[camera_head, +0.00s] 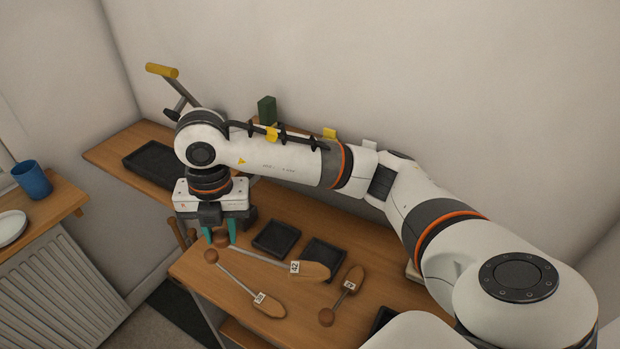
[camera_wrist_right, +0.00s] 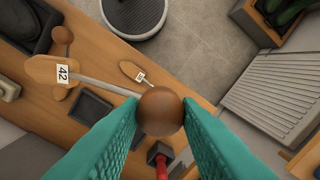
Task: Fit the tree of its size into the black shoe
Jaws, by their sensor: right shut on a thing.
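My right gripper (camera_head: 220,232) points down over the left part of the bench. It is shut on the round brown knob (camera_wrist_right: 160,110) of the shoe tree marked 42 (camera_head: 311,271). This wooden tree with a metal rod appears held above the bench; its label also shows in the wrist view (camera_wrist_right: 62,73). A second labelled tree (camera_head: 268,307) lies in front of it. A third, smaller labelled tree (camera_head: 350,280) lies to its right. A dark shape (camera_wrist_right: 28,22) at the wrist view's upper left may be the black shoe; I cannot tell. My left gripper is out of view.
Two black trays (camera_head: 276,237) (camera_head: 322,259) sit behind the trees. Another black tray (camera_head: 155,163) is at the bench's far left. A red-handled tool (camera_wrist_right: 161,165) shows below the fingers. A blue cup (camera_head: 32,180) stands on the left shelf, above a radiator (camera_head: 65,292).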

